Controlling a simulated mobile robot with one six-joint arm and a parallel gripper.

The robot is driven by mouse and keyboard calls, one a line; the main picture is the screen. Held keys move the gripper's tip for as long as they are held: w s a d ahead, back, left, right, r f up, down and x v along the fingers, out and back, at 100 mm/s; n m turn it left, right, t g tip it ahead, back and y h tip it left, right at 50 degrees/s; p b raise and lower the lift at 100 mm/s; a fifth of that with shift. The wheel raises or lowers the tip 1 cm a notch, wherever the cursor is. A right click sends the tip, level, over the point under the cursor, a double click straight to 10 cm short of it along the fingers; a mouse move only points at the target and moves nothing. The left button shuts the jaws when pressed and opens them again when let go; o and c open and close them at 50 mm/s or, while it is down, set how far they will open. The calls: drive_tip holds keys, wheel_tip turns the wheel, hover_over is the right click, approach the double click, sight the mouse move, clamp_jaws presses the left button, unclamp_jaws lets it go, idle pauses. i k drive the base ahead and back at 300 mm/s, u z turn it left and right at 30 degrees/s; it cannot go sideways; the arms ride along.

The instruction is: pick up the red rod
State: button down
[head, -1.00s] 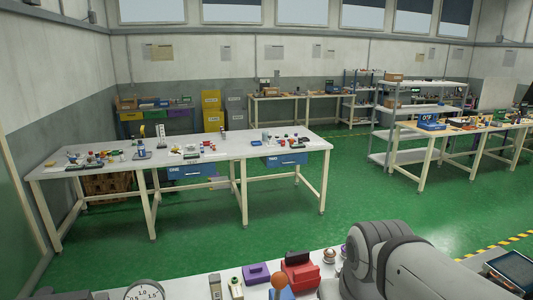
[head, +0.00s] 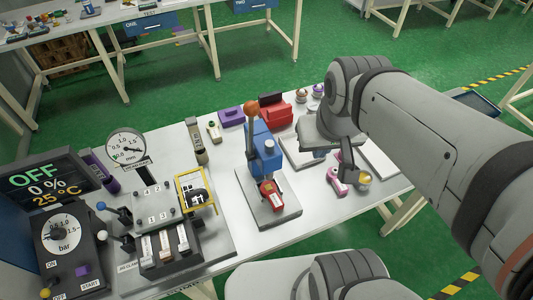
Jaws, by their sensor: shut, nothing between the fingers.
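I cannot make out a red rod for certain in the head view. A red piece with a pale label (head: 270,192) sits at the foot of the blue lever press (head: 263,148). A red block-like device (head: 275,110) stands behind the press, near the bench's far edge. My gripper (head: 348,172) points down over the right part of the bench, shut and empty. It is close to a pink object (head: 337,183) and a brass-coloured round knob (head: 364,179); I cannot tell whether it touches either. My arm hides part of the bench there.
A dial gauge (head: 126,146), a yellow-framed device (head: 196,191), a switch box (head: 160,240) and a pressure panel (head: 66,240) crowd the left. A purple block (head: 231,117) stands at the back.

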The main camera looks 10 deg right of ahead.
sight(272, 198)
drive_tip(key=u, duration=0.95)
drive_tip(key=k, duration=0.55)
drive_tip(key=u, duration=0.15)
